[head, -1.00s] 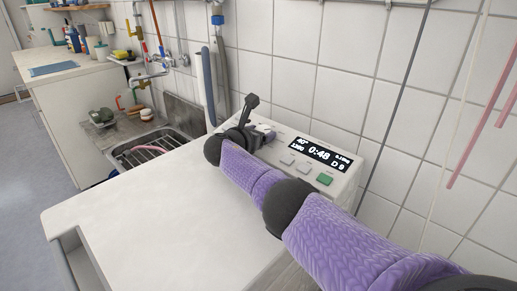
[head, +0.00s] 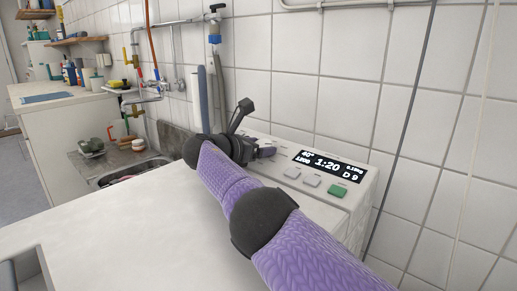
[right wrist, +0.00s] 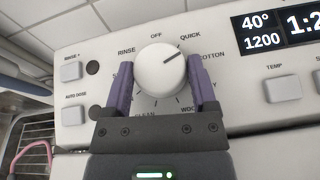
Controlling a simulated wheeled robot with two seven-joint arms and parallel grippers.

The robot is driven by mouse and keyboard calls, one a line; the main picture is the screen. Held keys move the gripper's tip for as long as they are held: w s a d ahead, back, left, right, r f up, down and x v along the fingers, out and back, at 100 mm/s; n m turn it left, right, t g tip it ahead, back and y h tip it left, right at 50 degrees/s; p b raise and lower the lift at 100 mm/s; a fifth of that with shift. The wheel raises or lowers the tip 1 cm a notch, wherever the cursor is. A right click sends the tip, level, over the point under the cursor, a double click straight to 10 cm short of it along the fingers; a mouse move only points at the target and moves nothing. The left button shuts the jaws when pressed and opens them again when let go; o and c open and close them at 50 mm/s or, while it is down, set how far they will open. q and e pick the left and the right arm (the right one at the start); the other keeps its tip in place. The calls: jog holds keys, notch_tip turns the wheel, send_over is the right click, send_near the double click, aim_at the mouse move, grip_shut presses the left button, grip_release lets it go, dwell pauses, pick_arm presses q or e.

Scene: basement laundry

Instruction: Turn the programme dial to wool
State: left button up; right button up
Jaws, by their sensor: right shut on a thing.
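The programme dial (right wrist: 160,72) is a round white knob on the washer's white control panel (right wrist: 72,45). Its dark pointer line is turned to the upper right, between the QUICK and COTTON labels. The partly covered wool label (right wrist: 188,108) is at the dial's lower right. My right gripper (right wrist: 163,68) is shut on the dial, one purple finger on each side. In the head view my right gripper (head: 264,151) is at the panel's left end and hides the dial. The display (head: 328,164) reads 40°, 1200 and 1:20. My left gripper is out of view.
Several grey buttons and a green button (head: 338,191) lie right of the dial. The washer's white top (head: 110,225) is clear. A sink (head: 125,170) and a counter (head: 60,92) with bottles stand at the left. A tiled wall rises behind.

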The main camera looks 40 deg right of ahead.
jog(key=shift+f, duration=0.1)
jog(key=o, duration=0.9)
jog(key=shift+o, duration=0.5)
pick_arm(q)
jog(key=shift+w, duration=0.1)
pick_arm(e)
jog(key=shift+a+r+p, duration=0.15)
jog(key=shift+r+p, duration=0.1)
jog(key=shift+p, duration=0.05)
jog(key=a+r+p, duration=0.1)
jog(key=p, duration=0.1)
jog(key=a+p, duration=0.2)
jog(key=shift+s+r, duration=0.1)
jog(key=shift+r, duration=0.3)
jog(key=v, duration=0.1)
jog(key=p+v, duration=0.1)
jog(key=v, duration=0.1)
jog(key=f+p+v, duration=0.1)
jog(key=v, duration=0.1)
jog(key=shift+a+r, duration=0.1)
jog(key=shift+a, duration=0.15)
jog(key=shift+a+p, duration=0.35)
jog(key=shift+a, duration=0.05)
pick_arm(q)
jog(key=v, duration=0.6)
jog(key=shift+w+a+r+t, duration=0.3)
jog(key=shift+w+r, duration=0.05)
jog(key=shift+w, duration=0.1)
pick_arm(e)
jog(key=shift+a, duration=0.1)
